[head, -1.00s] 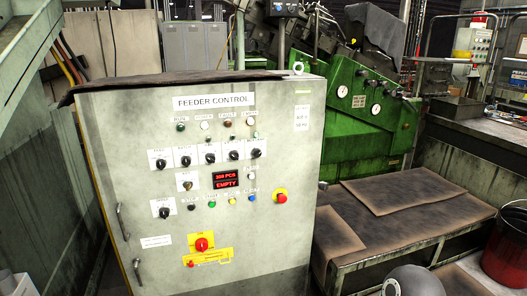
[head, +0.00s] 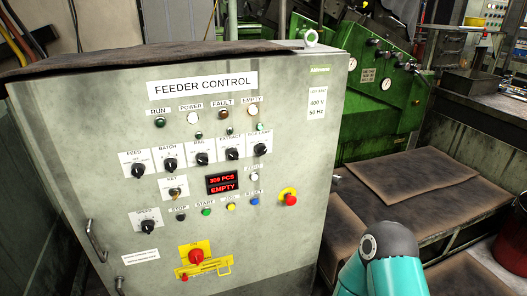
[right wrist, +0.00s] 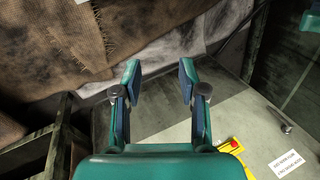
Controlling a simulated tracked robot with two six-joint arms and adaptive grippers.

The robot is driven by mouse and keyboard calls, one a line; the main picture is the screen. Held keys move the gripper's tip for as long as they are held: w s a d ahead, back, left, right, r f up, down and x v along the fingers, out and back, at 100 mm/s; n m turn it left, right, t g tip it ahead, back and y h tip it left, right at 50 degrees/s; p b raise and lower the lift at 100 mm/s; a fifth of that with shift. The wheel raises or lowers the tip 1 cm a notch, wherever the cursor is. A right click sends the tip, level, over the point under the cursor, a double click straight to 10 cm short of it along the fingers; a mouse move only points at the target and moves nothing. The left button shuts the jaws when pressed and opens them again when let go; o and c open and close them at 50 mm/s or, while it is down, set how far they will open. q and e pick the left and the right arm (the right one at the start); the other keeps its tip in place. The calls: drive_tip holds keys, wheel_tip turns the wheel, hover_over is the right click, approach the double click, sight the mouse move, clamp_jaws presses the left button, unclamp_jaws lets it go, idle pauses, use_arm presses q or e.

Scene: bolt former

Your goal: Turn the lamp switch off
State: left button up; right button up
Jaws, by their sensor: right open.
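The grey feeder control cabinet (head: 100,115) carries a row of black rotary switches. The rightmost switch (head: 260,149) has a small label that seems to end in "lamp"; its exact setting is too small to read. My right arm shows at the lower right of the head view, in front of the bench and right of the cabinet, but its fingertips cannot be made out there. In the right wrist view my right gripper (right wrist: 159,80) is open, with nothing between its fingers, apart from the switches. My left gripper is not in view.
A red emergency button (head: 290,199) and a red main switch (head: 196,257) on a yellow plate protrude from the panel. A bench with brown mats (head: 412,183) stands at the right, before a green machine (head: 378,112). A door handle (head: 95,240) juts out at left.

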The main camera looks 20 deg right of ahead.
drive_tip(key=o, duration=0.3)
drive_tip(key=shift+w, duration=0.2)
drive_tip(key=shift+o, duration=0.2)
drive_tip(key=w+d+r+m+t+b, duration=0.1)
drive_tip(key=w+r+m+t+b, duration=0.1)
drive_tip(key=w, duration=0.8)
drive_tip(key=shift+w+d+r+m+t+h+b, duration=0.4)
drive_tip(key=shift+r+t, duration=0.25)
drive_tip(key=shift+t, duration=0.25)
drive_tip(key=m+t+h+b, duration=0.3)
drive_tip(key=m+t+b, duration=0.4)
drive_tip(key=m+t, duration=0.65)
approach(263, 153)
drive_tip(key=shift+n, duration=0.35)
drive_tip(key=w+p, duration=0.4)
drive_tip(key=w, duration=0.5)
drive_tip(key=shift+w, duration=0.35)
clamp_jaws()
